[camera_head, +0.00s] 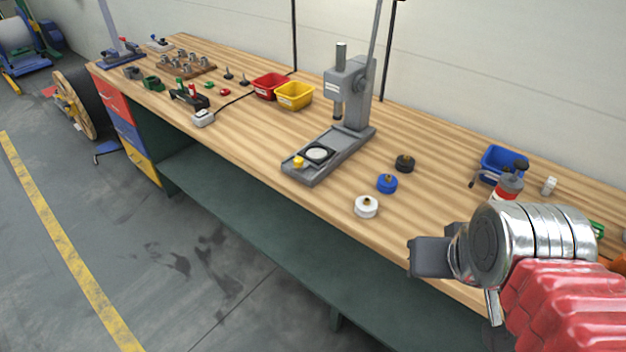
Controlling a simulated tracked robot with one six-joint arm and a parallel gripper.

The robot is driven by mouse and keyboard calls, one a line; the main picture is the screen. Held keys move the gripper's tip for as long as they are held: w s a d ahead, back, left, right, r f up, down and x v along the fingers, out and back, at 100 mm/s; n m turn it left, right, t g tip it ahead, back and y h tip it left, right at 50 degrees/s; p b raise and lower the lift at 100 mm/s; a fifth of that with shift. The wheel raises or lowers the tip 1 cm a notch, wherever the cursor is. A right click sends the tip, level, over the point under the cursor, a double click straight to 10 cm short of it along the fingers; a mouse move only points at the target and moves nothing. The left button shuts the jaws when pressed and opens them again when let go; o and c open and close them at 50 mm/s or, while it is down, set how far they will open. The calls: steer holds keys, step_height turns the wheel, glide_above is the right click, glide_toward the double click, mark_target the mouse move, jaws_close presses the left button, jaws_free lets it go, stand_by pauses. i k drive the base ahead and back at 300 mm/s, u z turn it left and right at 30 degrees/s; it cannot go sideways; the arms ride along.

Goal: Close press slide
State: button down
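The grey press (350,95) stands on the wooden workbench right of centre, with its ram above its base. The press slide (319,152), a dark plate with a round white disc, sits on the front part of the base, out in front of the ram and not under it. A yellow knob (298,163) is at its front end. My gripper (432,258) is at the lower right, over the bench's front edge and well apart from the press. My wrist partly hides it, and its finger opening does not show.
Black (404,163), blue (387,184) and white (366,207) round pieces lie between press and gripper. Red (270,86) and yellow bins (294,96) stand left of the press. A blue bin (502,165) and a bottle (507,184) stand behind my wrist.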

mark_target(316, 155)
steer(key=k, duration=0.25)
steer(key=z, duration=0.65)
steer(key=i, duration=0.85)
steer(key=u, duration=2.1)
